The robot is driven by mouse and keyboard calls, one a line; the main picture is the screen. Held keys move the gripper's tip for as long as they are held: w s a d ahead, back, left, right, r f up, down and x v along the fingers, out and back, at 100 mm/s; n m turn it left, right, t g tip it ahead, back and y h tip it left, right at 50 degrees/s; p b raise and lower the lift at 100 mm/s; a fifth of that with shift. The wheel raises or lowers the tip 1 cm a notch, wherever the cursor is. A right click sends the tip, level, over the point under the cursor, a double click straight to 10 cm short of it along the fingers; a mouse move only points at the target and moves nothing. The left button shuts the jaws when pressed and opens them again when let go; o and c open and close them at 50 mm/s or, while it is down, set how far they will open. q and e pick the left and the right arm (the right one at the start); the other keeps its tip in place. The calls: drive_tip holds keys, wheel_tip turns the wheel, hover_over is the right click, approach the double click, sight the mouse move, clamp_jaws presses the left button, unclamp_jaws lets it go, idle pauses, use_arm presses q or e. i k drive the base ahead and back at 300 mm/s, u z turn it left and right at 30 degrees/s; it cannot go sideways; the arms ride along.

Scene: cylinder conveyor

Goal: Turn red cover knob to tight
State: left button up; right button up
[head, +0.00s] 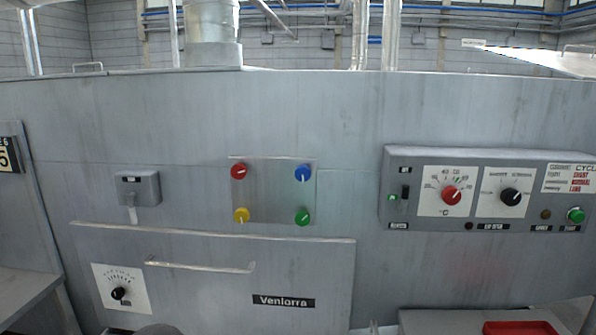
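The red cover knob (238,171) is at the upper left corner of a square metal cover plate (272,192) on the grey machine front in the head view. A pale pointer mark shows on the knob, pointing roughly to the right; no tight or loose label is readable. The other corners hold a blue knob (303,173) at upper right, a yellow knob (241,215) at lower left and a green knob (302,217) at lower right. Neither gripper can be made out in the view, and nothing touches the knobs.
A control panel (400,160) with a red dial (451,196) and black dial (511,197) juts out at right. A small grey box (137,188) is left of the plate. Below is a drawer-like panel with a handle (200,267). A red tray (518,328) shows at lower right.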

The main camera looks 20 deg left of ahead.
sight(240, 170)
drive_tip(key=u, duration=1.3)
drive_tip(key=i, duration=0.1)
drive_tip(key=z, duration=2.15)
drive_tip(key=k, duration=1.75)
drive_tip(key=u, duration=1.75)
drive_tip(key=i, duration=1.7)
